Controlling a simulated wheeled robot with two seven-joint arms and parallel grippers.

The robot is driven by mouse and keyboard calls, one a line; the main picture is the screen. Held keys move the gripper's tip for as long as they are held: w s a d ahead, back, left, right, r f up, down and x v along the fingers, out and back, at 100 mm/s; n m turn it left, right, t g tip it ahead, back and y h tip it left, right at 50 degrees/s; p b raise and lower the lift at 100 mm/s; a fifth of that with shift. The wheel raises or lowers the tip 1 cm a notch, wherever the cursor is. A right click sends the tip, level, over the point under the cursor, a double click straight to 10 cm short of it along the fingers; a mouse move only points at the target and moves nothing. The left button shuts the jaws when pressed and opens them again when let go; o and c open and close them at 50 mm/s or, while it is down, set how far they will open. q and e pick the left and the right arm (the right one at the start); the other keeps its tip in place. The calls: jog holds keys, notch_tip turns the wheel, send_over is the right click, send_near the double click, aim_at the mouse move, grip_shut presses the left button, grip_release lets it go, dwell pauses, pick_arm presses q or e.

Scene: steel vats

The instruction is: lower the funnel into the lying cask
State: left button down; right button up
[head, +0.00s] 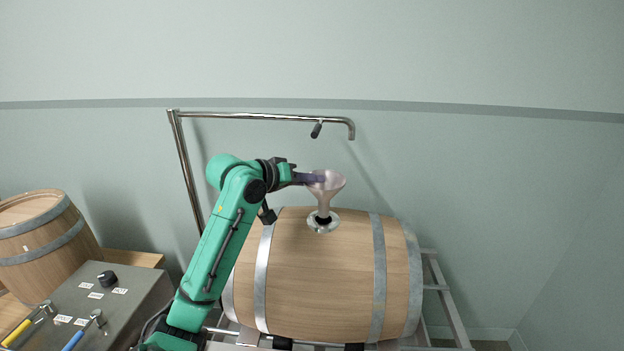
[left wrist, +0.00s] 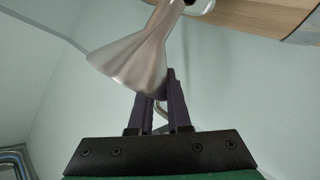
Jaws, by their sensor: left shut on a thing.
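The funnel's narrow end reaches down to a dark spot with a shiny metal ring (head: 323,228) on top of the cask; I cannot tell whether the tip is inside the opening. In the left wrist view, the purple fingers (left wrist: 165,100) are at the funnel (left wrist: 135,62), and part of the cask (left wrist: 255,15) shows at the upper right. My right gripper is not in view.
A steel pipe (head: 250,115) with a black handle (head: 316,130) and a down-turned spout runs above the funnel. The cask lies on a metal rack (head: 448,300).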

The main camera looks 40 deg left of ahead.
aim_at(311, 215)
pick_arm(q)
jog(key=shift+f+b, duration=0.7)
jog(key=shift+f, duration=0.35)
jog(key=shift+f+b, duration=1.2)
jog(key=shift+f, duration=1)
jog(key=c, duration=0.8)
grip_release()
jog(key=shift+s, duration=0.1)
